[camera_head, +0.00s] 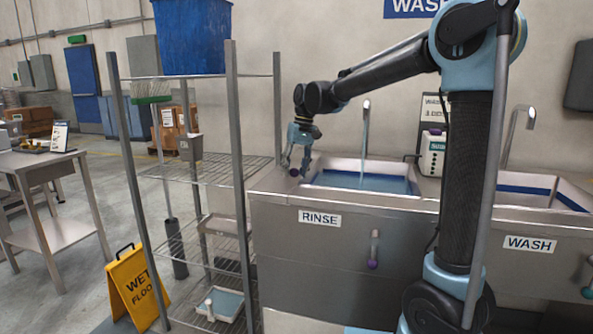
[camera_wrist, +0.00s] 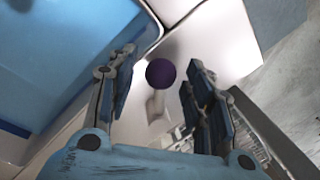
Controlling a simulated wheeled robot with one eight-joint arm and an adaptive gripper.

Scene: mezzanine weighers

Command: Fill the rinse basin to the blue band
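The rinse basin (camera_head: 280,188) is a steel sink with a RINSE label on its front. Water (camera_head: 362,182) stands in it, and a stream falls from the tap (camera_head: 367,104) above. In the wrist view the water (camera_wrist: 70,50) fills the upper left, and a dark blue band (camera_wrist: 14,128) shows at the left edge. My gripper (camera_head: 296,170) is at the basin's left rim. Its fingers (camera_wrist: 163,88) are open on either side of a purple ball knob (camera_wrist: 160,72) on a pale stem, with gaps visible on both sides. I cannot tell the exact depth between them.
A purple-ended lever (camera_head: 374,250) is on the basin front. The wash basin (camera_head: 573,180) with a blue band is at the right. A wire rack (camera_head: 237,130) with a blue tub (camera_head: 192,38) stands left, and a yellow wet-floor sign (camera_head: 136,288) stands beside it.

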